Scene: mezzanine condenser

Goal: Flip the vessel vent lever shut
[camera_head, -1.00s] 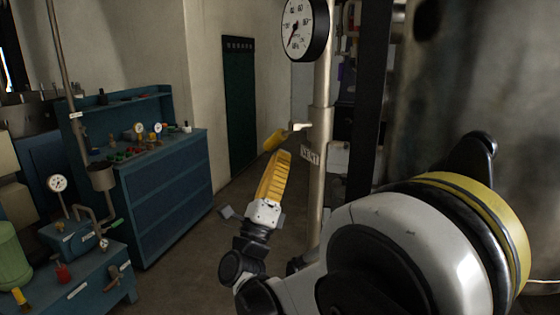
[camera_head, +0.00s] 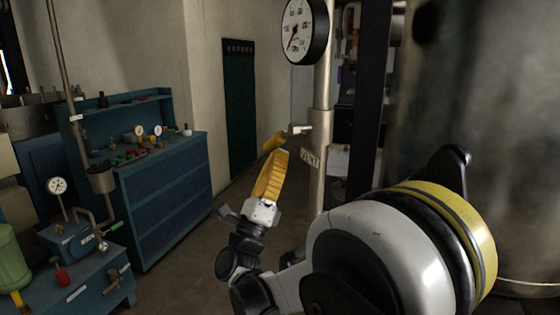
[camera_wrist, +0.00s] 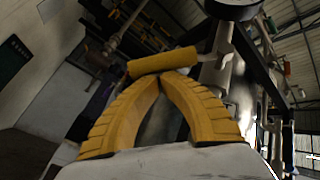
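The vent lever has a yellow sleeve handle (camera_head: 274,141) on a pale metal stem, which joins a vertical pipe (camera_head: 319,180) above a "VENT" label (camera_head: 310,158). The handle slants up to the right in the head view. In the wrist view the handle (camera_wrist: 163,62) lies crosswise just beyond my fingertips. My gripper (camera_head: 280,153) points up from below the handle. Its two yellow ribbed fingers bow outward and meet at their tips (camera_wrist: 163,76), with nothing between them. The tips are at or very near the handle's underside; I cannot tell whether they touch.
A pressure gauge (camera_head: 304,30) sits on the pipe above the lever. A large metal vessel (camera_head: 465,110) fills the right side. A blue drawer cabinet (camera_head: 168,190) and a low blue bench (camera_head: 85,270) stand left. The floor between cabinet and pipe is clear.

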